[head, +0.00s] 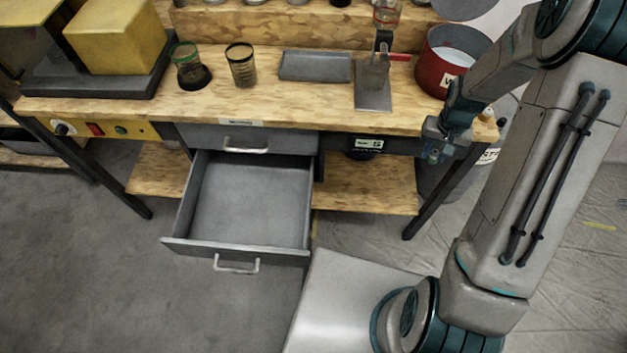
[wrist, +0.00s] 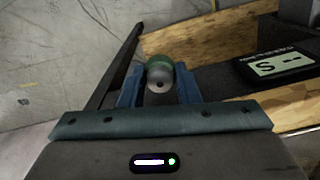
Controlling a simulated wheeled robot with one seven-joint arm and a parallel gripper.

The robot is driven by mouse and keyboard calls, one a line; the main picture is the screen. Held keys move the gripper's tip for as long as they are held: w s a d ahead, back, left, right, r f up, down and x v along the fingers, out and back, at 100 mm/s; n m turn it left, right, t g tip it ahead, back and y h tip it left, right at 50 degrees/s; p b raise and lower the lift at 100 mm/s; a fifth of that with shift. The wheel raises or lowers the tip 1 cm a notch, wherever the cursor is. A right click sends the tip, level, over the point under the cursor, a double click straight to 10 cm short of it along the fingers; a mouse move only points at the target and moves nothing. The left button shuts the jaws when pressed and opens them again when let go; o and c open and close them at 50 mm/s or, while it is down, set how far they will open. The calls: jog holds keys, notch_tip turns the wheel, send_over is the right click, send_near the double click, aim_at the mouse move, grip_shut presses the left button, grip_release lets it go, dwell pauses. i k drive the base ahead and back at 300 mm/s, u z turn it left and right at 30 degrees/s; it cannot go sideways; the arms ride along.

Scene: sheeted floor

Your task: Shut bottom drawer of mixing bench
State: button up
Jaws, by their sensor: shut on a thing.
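The mixing bench (head: 232,106) has a wooden top and dark legs. Its bottom drawer (head: 250,208) is grey, pulled well out and empty, with a pale bar handle (head: 237,268) on its front. The top drawer (head: 247,140) above it is shut. My gripper (head: 433,152) is at the bench's front right, beside the right leg and well to the right of the open drawer. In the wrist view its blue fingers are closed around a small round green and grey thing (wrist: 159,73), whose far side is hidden. The drawer is not in the wrist view.
A small display box (head: 365,145) hangs under the bench top, and also shows in the wrist view (wrist: 282,66). Glass jars (head: 242,66), a grey tray (head: 315,67), a scale and a red pot (head: 448,62) stand on top. Floor left of the drawer is clear.

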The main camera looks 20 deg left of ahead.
aim_at(260, 209)
jog(key=u, duration=3.6)
jog(key=k, duration=1.6)
jog(key=z, duration=0.95)
jog(key=i, duration=1.65)
